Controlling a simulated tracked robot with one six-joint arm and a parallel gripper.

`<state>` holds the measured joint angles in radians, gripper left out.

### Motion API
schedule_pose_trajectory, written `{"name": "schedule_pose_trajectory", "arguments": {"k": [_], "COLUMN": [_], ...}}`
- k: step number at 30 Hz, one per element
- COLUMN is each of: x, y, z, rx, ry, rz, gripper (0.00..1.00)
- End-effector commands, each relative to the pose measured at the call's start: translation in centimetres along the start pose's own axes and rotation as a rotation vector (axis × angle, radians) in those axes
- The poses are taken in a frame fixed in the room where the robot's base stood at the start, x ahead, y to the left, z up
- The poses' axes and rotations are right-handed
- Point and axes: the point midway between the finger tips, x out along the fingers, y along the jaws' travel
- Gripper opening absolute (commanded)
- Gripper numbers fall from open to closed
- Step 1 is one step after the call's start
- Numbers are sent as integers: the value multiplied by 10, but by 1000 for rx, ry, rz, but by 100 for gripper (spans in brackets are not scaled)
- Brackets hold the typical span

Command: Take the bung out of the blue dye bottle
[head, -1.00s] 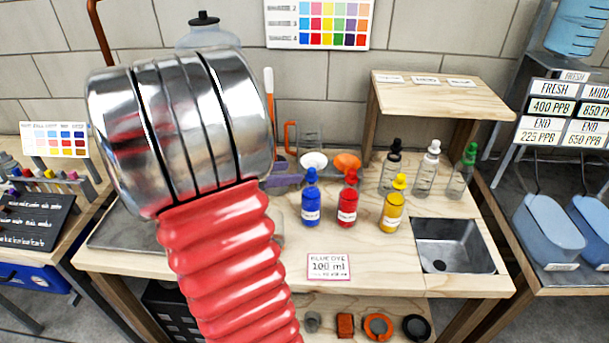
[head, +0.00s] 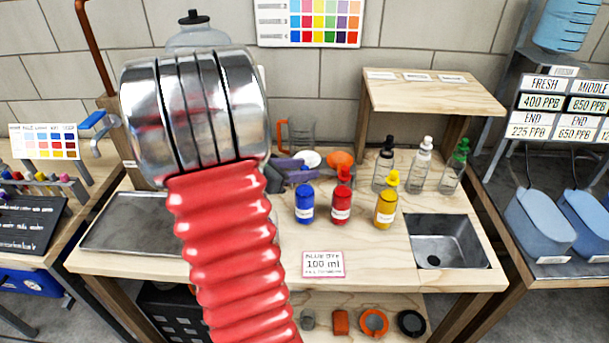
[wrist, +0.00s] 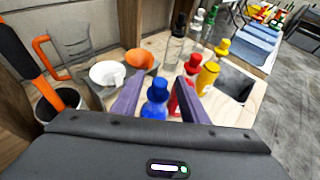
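The blue dye bottle (head: 304,206) stands upright on the wooden bench, left of the red bottle (head: 341,207) and the yellow bottle (head: 385,210). My gripper's purple fingers (head: 292,172) are at the height of its top in the head view and partly hide it. In the wrist view my gripper (wrist: 160,102) is open, with a finger to each side of the blue bottle (wrist: 153,109). Its blue bung (wrist: 158,86) shows at the top between the fingers, with gaps on both sides. The right finger partly covers the red bottle.
Several dropper bottles (head: 421,170) stand behind, near a wooden shelf (head: 430,90). A white bowl (wrist: 106,74), an orange funnel (wrist: 139,61) and a jug (wrist: 70,47) are close behind my fingers. A sink (head: 445,245) is at right. The front bench is clear around the label card (head: 323,264).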

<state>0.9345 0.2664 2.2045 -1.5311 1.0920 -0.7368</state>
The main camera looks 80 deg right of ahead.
Motion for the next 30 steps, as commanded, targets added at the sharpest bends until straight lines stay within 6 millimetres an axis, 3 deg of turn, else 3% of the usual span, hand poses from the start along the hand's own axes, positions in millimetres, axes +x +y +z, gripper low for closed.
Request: {"name": "schedule_pose_trajectory", "arguments": {"k": [13,24,30], "x": [7,50,55], "y": [-1,0,0], "z": [0,-3,-3], "rx": [-1,0,0], "ry": [0,0,0], "rz": [-2,-2,0], "gripper": [40,40,40]}}
